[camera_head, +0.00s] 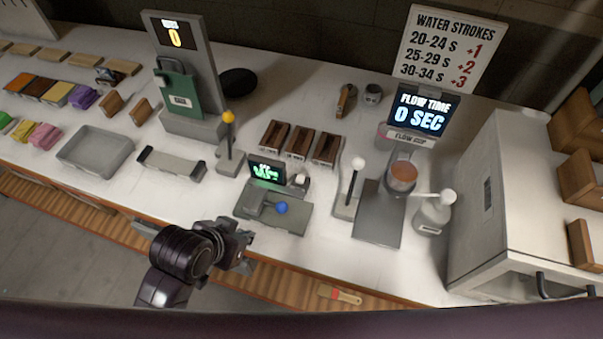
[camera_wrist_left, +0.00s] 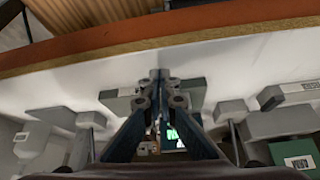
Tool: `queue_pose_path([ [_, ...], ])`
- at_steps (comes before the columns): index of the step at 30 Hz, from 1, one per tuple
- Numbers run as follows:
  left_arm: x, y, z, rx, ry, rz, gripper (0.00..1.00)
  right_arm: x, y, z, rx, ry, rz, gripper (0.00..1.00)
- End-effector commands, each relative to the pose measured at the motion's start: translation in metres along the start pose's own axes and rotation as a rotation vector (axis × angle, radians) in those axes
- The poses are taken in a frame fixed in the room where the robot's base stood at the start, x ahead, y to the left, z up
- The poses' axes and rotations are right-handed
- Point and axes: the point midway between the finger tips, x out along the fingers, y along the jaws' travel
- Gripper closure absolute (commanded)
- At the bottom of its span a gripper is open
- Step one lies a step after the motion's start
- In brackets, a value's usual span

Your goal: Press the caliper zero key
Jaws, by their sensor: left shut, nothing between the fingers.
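The caliper unit (camera_head: 255,208) is a grey block on the white bench in the middle of the head view. It has a small screen (camera_head: 267,172) with green digits and a round blue key (camera_head: 282,208) on its top. My left gripper (camera_head: 247,254) is shut and empty near the bench's front edge, in front of the unit and apart from the blue key. In the left wrist view the closed fingers (camera_wrist_left: 159,76) cover much of the grey unit (camera_wrist_left: 193,92), and a bit of green screen (camera_wrist_left: 173,134) shows between them. The blue key is hidden there.
A yellow-knobbed lever (camera_head: 229,118) stands left of the unit and a white-knobbed lever (camera_head: 358,163) right. Behind are three brown boxes (camera_head: 298,143). A flow cup (camera_head: 402,176), pump bottle (camera_head: 433,212) and brush (camera_head: 340,294) are to the right.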

Motion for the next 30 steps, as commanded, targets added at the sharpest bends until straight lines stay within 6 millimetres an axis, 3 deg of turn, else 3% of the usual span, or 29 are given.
queue_pose_path([
  [9,-0.002,0.033,-0.096,0.267,0.18,0.074,1.0,-0.002,-0.002,0.003,-0.001,-0.005,-0.002,0.6],
  [15,-0.008,0.056,-0.149,0.48,0.279,0.11,1.0,-0.003,-0.001,0.003,-0.001,-0.005,-0.001,0.6],
  [23,-0.014,0.068,-0.195,0.739,0.349,0.118,1.0,-0.004,0.001,0.002,-0.002,-0.004,0.001,0.6],
  [30,-0.016,0.056,-0.22,0.919,0.361,0.095,1.0,-0.005,0.002,0.002,-0.002,-0.003,0.002,0.6],
])
